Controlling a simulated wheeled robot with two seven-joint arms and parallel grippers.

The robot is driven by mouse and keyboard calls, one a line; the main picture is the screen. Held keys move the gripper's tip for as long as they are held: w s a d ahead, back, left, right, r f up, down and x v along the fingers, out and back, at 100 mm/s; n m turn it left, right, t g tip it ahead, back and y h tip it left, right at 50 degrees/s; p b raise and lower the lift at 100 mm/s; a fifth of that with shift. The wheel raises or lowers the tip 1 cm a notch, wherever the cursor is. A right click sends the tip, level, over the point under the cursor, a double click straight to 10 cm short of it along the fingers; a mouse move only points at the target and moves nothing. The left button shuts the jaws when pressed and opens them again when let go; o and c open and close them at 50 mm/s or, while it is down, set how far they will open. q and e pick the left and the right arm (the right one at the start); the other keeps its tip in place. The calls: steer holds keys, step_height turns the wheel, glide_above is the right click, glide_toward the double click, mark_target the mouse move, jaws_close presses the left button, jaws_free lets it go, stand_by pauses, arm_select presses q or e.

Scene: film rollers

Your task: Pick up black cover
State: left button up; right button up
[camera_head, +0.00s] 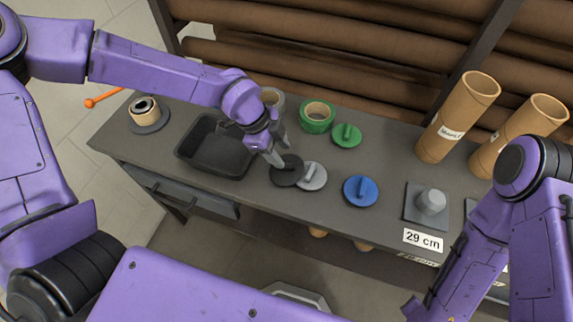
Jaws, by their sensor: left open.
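The black cover (287,172) is a flat dark disc lying on the grey table, close beside a light grey cover (313,176). My left gripper (277,154) reaches down from the upper left to the black cover, its fingers open at the cover's upper edge. The fingers hide part of the cover, and I cannot tell whether they touch it. My right arm is at the lower right, and its gripper tips cannot be made out clearly.
A black tray (184,151) lies left of the covers. A blue cover (360,191), a green cover (346,135) and a green tape roll (317,116) are nearby. Tall cardboard tubes (458,115) stand at the right. A grey stand (414,204) is behind the 29 cm label.

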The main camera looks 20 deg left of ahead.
mark_target(290, 165)
arm_select(q)
steer(key=x, duration=0.3)
steer(key=p+x, duration=0.1)
steer(key=x, duration=0.1)
steer(key=shift+w+f+p, duration=0.25)
steer(key=shift+f+p, duration=0.05)
steer(key=shift+f, duration=0.1)
steer(key=shift+s+d+f, duration=0.1)
steer(key=shift+d+f, duration=0.05)
steer(key=shift+f, duration=0.15)
jaws_close()
steer(key=shift+r, duration=0.15)
